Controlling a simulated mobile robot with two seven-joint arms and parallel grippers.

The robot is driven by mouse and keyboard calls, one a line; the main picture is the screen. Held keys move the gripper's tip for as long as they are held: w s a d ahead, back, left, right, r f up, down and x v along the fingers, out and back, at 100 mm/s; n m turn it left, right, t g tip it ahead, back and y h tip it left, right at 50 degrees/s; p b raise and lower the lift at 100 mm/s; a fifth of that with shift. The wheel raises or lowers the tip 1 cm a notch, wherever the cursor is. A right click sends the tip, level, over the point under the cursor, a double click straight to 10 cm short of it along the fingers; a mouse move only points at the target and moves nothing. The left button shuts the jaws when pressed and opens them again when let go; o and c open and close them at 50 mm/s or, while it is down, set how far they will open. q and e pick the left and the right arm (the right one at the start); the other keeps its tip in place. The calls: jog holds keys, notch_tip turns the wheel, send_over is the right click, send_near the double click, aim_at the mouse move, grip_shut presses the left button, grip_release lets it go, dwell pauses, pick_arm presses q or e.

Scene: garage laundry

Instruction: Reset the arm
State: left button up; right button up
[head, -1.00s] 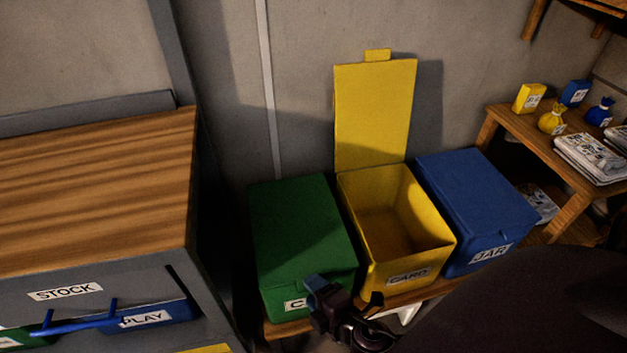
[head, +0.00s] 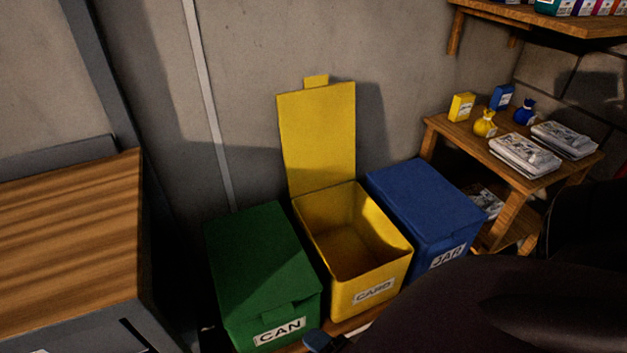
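A dark arm link of mine fills the lower right of the head view. A small blue and black part of a gripper (head: 319,341) shows at the bottom edge, just below the green bin; I cannot tell which gripper it is or whether it is open. The green CAN bin (head: 262,270) has its lid shut. The yellow CARD bin (head: 378,272) stands open with its lid (head: 318,138) upright against the wall, and its visible inside looks empty. The blue JAR bin (head: 425,205) has its lid shut.
A wooden-topped cabinet (head: 70,230) stands at the left. At the right, a wooden shelf (head: 450,140) holds boxes, small bags and newspaper stacks (head: 524,155). Another shelf (head: 560,22) with boxes hangs above. Bare wall lies behind the bins.

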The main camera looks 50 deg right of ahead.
pick_arm(q)
jog(key=shift+w+r, duration=0.15)
jog(key=shift+r, duration=0.05)
dwell(0.3)
notch_tip(320, 180, up, 9)
jog(key=t+p, duration=0.1)
jog(key=p, duration=0.9)
jog(key=shift+w+f+n, duration=0.15)
jog(key=shift+w+n, duration=0.1)
jog(key=shift+n, duration=0.05)
pick_arm(e)
jog(key=s+d+r+m+g, duration=0.3)
jog(key=s+d+r+m, duration=0.1)
jog(key=m, duration=1)
jog(key=shift+s+d+r+m, duration=0.4)
jog(key=shift+s+r, duration=0.2)
jog(key=shift+r, duration=0.2)
